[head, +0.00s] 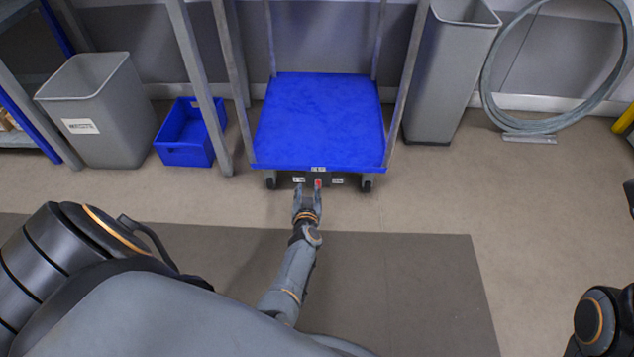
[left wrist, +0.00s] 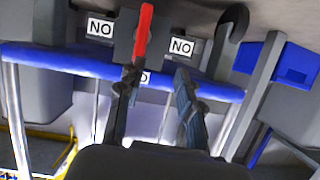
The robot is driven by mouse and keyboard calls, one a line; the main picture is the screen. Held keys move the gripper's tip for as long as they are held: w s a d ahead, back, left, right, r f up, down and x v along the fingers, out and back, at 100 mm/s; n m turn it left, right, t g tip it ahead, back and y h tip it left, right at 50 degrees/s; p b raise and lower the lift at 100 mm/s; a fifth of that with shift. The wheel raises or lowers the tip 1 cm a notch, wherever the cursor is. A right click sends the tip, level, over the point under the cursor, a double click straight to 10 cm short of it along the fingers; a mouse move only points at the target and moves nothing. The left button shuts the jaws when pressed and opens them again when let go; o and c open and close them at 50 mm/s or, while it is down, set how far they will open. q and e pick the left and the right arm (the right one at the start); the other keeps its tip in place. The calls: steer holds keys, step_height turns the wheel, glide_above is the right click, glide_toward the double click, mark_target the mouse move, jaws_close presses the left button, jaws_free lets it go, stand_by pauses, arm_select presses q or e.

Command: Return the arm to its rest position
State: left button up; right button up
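My left gripper (head: 307,189) is stretched out in front of the blue-topped cart (head: 320,120) in the head view. Its fingers are apart, with no object seen between them, so it is open. A red lever (head: 318,183) on the cart's dark front panel is right by the fingertips. In the left wrist view, the red lever (left wrist: 143,32) stands just beyond one finger of the gripper (left wrist: 158,76); whether they touch is unclear. White labels reading "NO" (left wrist: 100,26) flank the lever. Part of my right arm shows at the lower right of the head view; its gripper is not seen.
Grey posts rise beside the cart. A blue bin (head: 185,135) and a grey bin (head: 100,110) stand left, another grey bin (head: 448,75) right. A large metal ring (head: 487,85) stands farther right. The floor around the dark mat (head: 410,290) is clear.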

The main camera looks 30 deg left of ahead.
arm_select(q)
steer(key=shift+h, duration=0.3)
steer(key=d, duration=0.1)
steer(key=d+f, duration=0.1)
steer(key=d, duration=0.1)
steer(key=d+f, duration=0.1)
steer(key=shift+s+d, duration=0.2)
steer(key=shift+s, duration=0.15)
steer(key=shift+a+x, duration=0.1)
steer(key=shift+x, duration=1.85)
steer(key=shift+a+x, duration=0.15)
steer(key=shift+x, duration=1.85)
steer(key=shift+s, duration=0.1)
